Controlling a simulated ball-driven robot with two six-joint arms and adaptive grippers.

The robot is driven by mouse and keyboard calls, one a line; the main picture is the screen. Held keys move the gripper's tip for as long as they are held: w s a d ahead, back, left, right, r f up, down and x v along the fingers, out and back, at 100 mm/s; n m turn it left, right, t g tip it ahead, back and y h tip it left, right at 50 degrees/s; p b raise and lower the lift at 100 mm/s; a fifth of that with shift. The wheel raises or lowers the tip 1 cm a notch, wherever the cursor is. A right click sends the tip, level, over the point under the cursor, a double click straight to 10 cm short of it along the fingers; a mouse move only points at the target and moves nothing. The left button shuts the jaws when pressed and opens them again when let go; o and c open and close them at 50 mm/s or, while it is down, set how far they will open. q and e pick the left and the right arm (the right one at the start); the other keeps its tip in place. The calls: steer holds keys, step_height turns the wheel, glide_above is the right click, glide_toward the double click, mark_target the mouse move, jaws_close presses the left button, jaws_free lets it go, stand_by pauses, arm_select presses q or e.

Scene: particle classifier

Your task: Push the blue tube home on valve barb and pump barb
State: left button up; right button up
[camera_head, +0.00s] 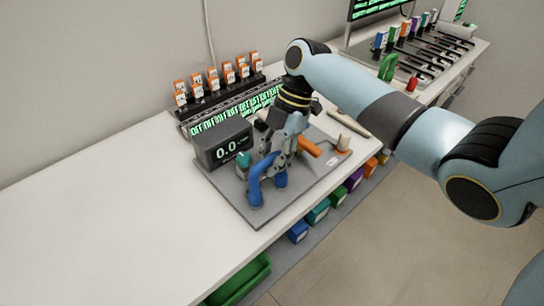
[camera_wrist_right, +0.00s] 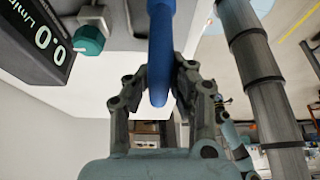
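The blue tube (camera_head: 254,180) stands as an upside-down U on the grey baseplate (camera_head: 222,187). Its two ends point down, one near the plate's front left, the other farther right. My right gripper (camera_head: 276,152) reaches down from above and is at the tube's arch. In the right wrist view the blue tube (camera_wrist_right: 160,45) runs between the two finger pads (camera_wrist_right: 162,72), which appear closed against its sides. The valve barb and pump barb do not show; I cannot tell how far the tube's ends sit on them.
A dark box with a 0.0 display (camera_head: 222,146) and a teal knob (camera_head: 243,159) stand left of the tube. The table's left part is clear.

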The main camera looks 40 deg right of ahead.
steer(key=o, duration=0.4)
steer(key=shift+o, duration=0.2)
steer(key=shift+r, duration=0.1)
steer(key=v, duration=1.2)
